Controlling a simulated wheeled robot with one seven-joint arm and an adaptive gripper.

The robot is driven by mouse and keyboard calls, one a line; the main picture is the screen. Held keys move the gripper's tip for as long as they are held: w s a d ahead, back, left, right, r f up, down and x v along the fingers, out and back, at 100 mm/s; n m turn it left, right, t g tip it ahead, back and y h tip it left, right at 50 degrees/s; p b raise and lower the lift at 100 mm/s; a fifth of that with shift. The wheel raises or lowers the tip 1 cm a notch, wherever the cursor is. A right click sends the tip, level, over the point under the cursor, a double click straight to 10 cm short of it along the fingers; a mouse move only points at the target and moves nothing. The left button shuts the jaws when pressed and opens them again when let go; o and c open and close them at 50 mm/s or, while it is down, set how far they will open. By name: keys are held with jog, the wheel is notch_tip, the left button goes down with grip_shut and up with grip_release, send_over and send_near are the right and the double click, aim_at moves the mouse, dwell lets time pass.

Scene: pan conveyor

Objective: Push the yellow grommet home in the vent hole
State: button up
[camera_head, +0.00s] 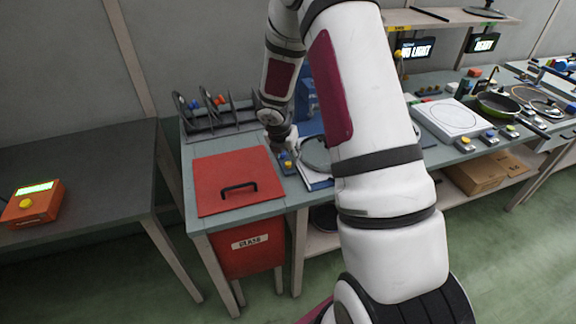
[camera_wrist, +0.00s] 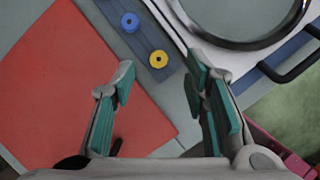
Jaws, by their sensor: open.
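In the head view my gripper (camera_head: 280,138) hangs over the bench beside the red lid. A round, dark-rimmed pan or lid (camera_wrist: 252,46) lies to the right in the wrist view. In the head view my arm partly hides it. I cannot make out a vent hole.
A blue round piece (camera_wrist: 130,22) sits on the same strip, beyond the yellow one. A red bin lid (camera_head: 215,178) with a black handle lies left of the strip. A rack (camera_head: 215,115) stands behind it.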

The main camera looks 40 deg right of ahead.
aim_at(288, 163)
jog(key=shift+a+x, duration=0.2)
jog(key=shift+x, duration=2.15)
jog(key=shift+f, duration=0.1)
jog(key=c, duration=0.9)
jog(key=shift+o, duration=0.2)
